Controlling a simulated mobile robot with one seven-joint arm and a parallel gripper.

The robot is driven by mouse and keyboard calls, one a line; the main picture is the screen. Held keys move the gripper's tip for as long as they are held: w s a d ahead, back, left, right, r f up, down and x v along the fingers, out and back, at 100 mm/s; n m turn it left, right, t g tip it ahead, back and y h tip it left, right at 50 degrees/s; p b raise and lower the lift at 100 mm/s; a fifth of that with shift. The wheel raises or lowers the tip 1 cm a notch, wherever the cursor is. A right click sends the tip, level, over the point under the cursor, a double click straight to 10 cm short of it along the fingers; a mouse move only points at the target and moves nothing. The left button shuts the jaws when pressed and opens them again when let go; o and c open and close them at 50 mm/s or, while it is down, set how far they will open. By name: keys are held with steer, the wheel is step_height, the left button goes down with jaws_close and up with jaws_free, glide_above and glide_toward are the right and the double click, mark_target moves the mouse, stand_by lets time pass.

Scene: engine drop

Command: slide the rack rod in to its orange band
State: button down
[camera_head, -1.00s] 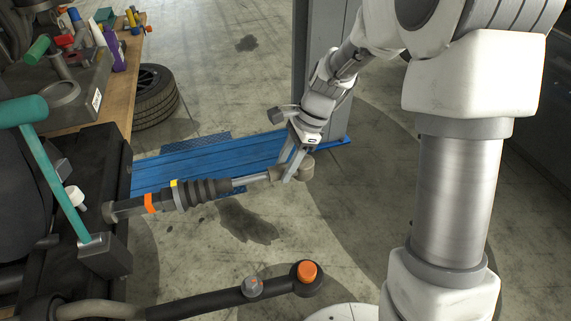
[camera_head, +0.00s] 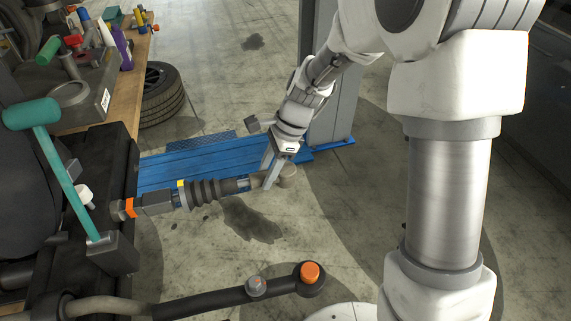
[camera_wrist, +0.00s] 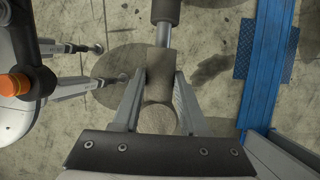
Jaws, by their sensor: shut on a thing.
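The rack rod (camera_head: 257,181) runs level out of a black ribbed boot (camera_head: 205,191), with a short length between boot and jaws. Left of the boot are a yellow mark (camera_head: 182,184), a dark grey block (camera_head: 155,203) and the orange band (camera_head: 130,208), close beside the dark frame. My gripper (camera_head: 273,171) is shut on the grey outer end of the rod (camera_head: 288,171). In the wrist view my gripper (camera_wrist: 160,88) has a finger on each side of that end (camera_wrist: 158,68), and the shaft (camera_wrist: 163,36) runs away upward. The rod inside the boot is hidden.
A teal-handled hammer-like tool (camera_head: 32,115) stands at left near the dark frame. A dark bar with an orange knob (camera_head: 310,272) lies below the rod. A blue ramp (camera_head: 170,172) and a tyre (camera_head: 162,95) are behind.

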steer(key=shift+s+a, duration=0.2)
steer(key=shift+a, duration=0.6)
steer(key=shift+c, duration=2.2)
jaws_free()
steer(key=shift+d+r, duration=0.1)
steer(key=p+v, duration=0.2)
steer(key=v, duration=1.5)
steer(key=shift+d+r, duration=0.1)
steer(key=shift+d, duration=0.05)
